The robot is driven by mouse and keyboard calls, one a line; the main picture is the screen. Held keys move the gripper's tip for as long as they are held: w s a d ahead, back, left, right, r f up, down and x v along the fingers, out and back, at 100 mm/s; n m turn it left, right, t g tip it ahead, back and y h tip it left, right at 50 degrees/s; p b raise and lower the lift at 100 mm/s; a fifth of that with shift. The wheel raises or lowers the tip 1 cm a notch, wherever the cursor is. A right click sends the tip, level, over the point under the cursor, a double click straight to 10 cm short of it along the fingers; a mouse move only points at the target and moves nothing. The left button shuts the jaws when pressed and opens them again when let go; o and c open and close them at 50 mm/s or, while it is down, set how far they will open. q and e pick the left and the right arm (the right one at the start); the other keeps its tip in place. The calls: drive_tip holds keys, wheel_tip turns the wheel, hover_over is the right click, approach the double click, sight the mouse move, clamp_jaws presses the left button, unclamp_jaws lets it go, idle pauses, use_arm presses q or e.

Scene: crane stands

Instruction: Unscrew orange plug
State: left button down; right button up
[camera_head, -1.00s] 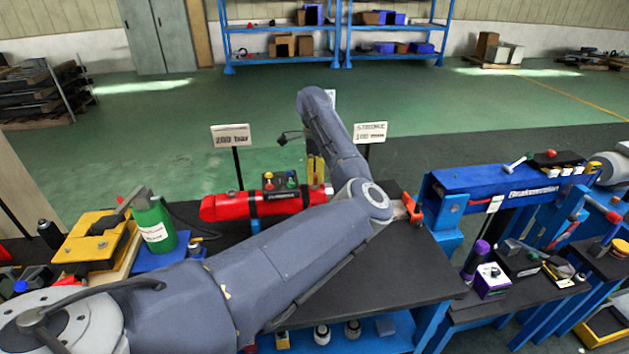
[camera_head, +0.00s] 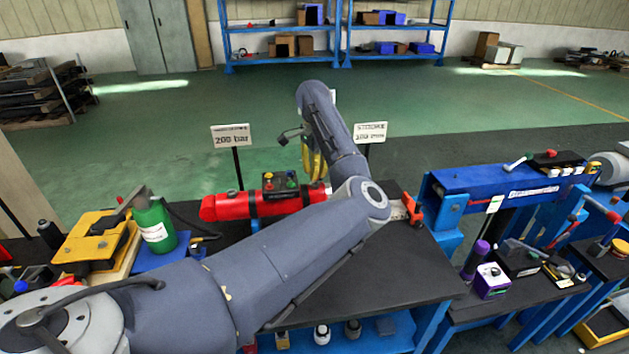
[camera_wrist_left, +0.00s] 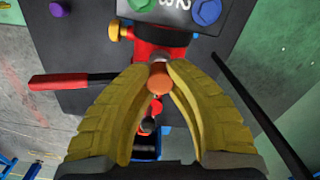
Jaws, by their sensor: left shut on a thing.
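The orange plug (camera_wrist_left: 158,79) is a small round orange piece between the fingertips of my left gripper (camera_wrist_left: 158,72) in the left wrist view. The two yellow ribbed fingers are shut on it from both sides. Around it is a red body (camera_wrist_left: 150,51) with a red lever (camera_wrist_left: 71,81) to the left. In the head view my left gripper (camera_head: 316,170) shows as yellow fingers at the right end of the red cylinder (camera_head: 224,206). The plug itself is hidden there. My right gripper is not in view.
A black box with coloured knobs (camera_head: 280,184) sits by the red cylinder. Signs stand behind, one reading 200 bar (camera_head: 231,136). A green bottle (camera_head: 154,226) stands left and a blue machine (camera_head: 505,190) right. The black table top (camera_head: 385,270) is clear in front.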

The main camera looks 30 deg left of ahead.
use_arm(q)
drive_tip(key=shift+r, duration=1.2)
drive_tip(key=shift+d, duration=0.1)
